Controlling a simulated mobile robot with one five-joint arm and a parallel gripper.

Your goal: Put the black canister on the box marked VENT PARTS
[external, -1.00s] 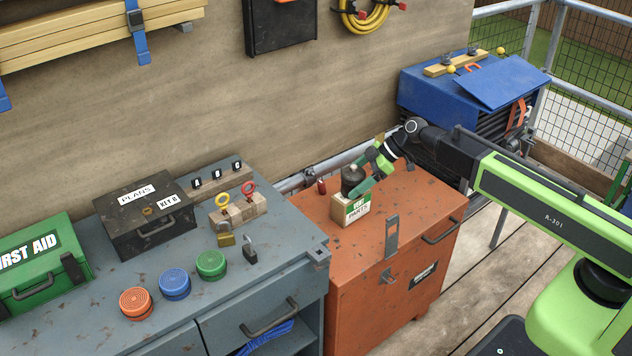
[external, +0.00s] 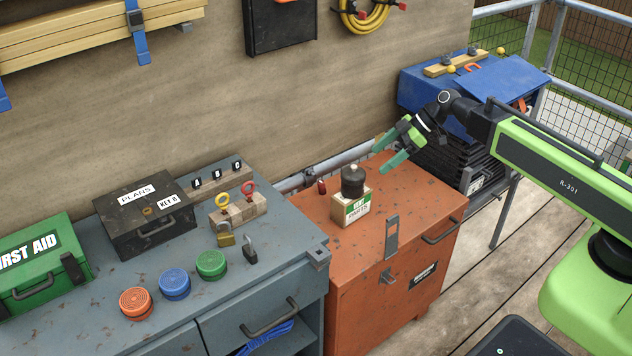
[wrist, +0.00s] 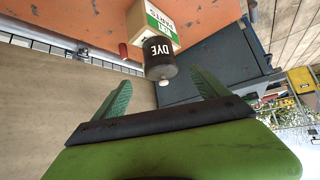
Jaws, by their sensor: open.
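The black canister (external: 352,180) stands upright on top of a small box (external: 350,207) with a green and white label. The word PARTS is partly legible on that label. The box sits on the orange cabinet.
The orange cabinet (external: 425,205) has free room right of the box. A small red item (external: 321,187) stands behind the box to the left. The grey workbench (external: 285,240) is at left, holding several items. A blue toolbox (external: 425,90) stands behind my arm.

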